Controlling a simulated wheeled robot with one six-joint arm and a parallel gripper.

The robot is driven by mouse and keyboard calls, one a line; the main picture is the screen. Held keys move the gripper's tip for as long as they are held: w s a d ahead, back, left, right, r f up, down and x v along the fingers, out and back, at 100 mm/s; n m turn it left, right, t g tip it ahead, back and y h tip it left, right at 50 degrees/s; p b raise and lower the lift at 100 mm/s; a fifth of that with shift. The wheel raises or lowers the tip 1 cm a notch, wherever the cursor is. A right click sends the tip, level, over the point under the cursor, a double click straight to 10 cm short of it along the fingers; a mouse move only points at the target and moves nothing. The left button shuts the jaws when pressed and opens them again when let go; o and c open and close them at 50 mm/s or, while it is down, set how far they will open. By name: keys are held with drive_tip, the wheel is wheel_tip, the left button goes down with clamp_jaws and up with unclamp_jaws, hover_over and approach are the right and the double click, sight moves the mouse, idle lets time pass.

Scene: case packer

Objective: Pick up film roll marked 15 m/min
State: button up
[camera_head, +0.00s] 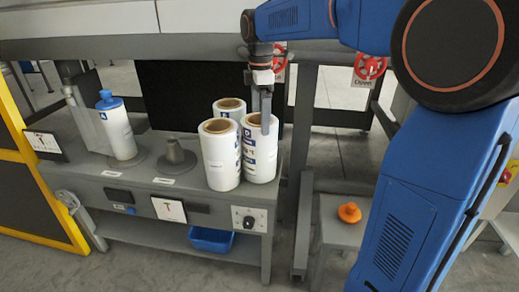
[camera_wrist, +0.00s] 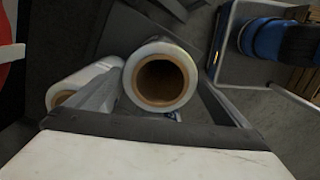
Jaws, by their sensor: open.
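Three white film rolls with brown cores stand close together at the right end of the grey bench: a front-left roll (camera_head: 221,165), a right roll (camera_head: 260,165) and a back roll (camera_head: 229,104). Labels show on them, but I cannot read 15 m/min on any. My gripper (camera_head: 266,125) points down at the right roll, its fingers overlapping the roll's top in the head view. In the wrist view, the open fingers (camera_wrist: 161,85) lie either side of one roll's core end (camera_wrist: 160,62); contact is not clear. Another roll (camera_wrist: 82,83) lies partly hidden behind the left finger.
A white roll with a blue top (camera_head: 118,134) stands on the bench at left, beside an empty grey cone holder (camera_head: 175,155). A blue bin (camera_head: 212,239) sits on the shelf below. An orange object (camera_head: 349,213) rests on a stand at right. A machine frame hangs above the bench.

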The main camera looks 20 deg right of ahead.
sight(260, 148)
drive_tip(key=f, duration=0.6)
drive_tip(key=shift+a+f, duration=0.1)
drive_tip(key=shift+a, duration=0.1)
drive_tip(key=c, duration=1.8)
drive_tip(key=shift+o, duration=0.2)
